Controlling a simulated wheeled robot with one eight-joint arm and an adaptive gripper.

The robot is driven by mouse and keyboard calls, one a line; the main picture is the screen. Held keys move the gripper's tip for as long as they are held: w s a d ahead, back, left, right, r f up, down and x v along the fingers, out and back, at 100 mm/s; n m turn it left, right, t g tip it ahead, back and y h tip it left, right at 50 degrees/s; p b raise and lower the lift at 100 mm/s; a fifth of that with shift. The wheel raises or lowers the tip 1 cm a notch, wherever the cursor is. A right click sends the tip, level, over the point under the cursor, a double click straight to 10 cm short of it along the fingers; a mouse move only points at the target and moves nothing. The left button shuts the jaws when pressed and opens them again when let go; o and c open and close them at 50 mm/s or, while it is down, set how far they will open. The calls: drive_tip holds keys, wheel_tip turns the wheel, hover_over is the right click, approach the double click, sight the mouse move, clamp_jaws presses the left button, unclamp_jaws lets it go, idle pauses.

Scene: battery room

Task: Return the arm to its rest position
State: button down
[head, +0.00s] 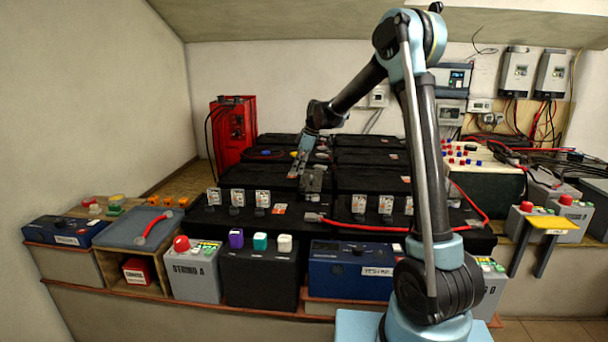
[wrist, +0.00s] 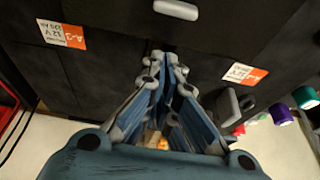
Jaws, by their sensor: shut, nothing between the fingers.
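My arm reaches up and over to the left in the head view, bent at its high joint. My gripper (head: 298,168) hangs down above the black batteries (head: 365,180) near the middle of the bench. In the wrist view my gripper (wrist: 165,62) has its blue fingers brought together at the tips, with nothing between them. Black battery tops (wrist: 210,30) with white and orange labels lie beneath it. I cannot tell how far the fingertips are above the batteries.
A red charger (head: 232,130) stands behind at the left. Grey STRING A box (head: 195,270), black box with coloured knobs (head: 258,275) and blue tester (head: 350,270) line the front. A red cable (head: 360,226) crosses the batteries.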

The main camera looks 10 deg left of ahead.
drive_tip(key=v, duration=0.7)
drive_tip(key=s+d+r+m+t+h, duration=0.2)
drive_tip(key=s+d+m, duration=0.7)
drive_tip(key=s+d, duration=1.25)
drive_tip(key=s+d+f+m+h, duration=0.1)
drive_tip(key=s+d+f+m, duration=0.3)
drive_tip(key=s+d+f, duration=0.3)
drive_tip(key=s+d+f+m, duration=0.5)
drive_tip(key=s+d+f, duration=0.2)
drive_tip(key=s, duration=0.6)
drive_tip(key=shift+s+d+f+h, duration=0.15)
drive_tip(key=shift+d+f+h, duration=0.2)
drive_tip(key=shift+f+h, duration=0.1)
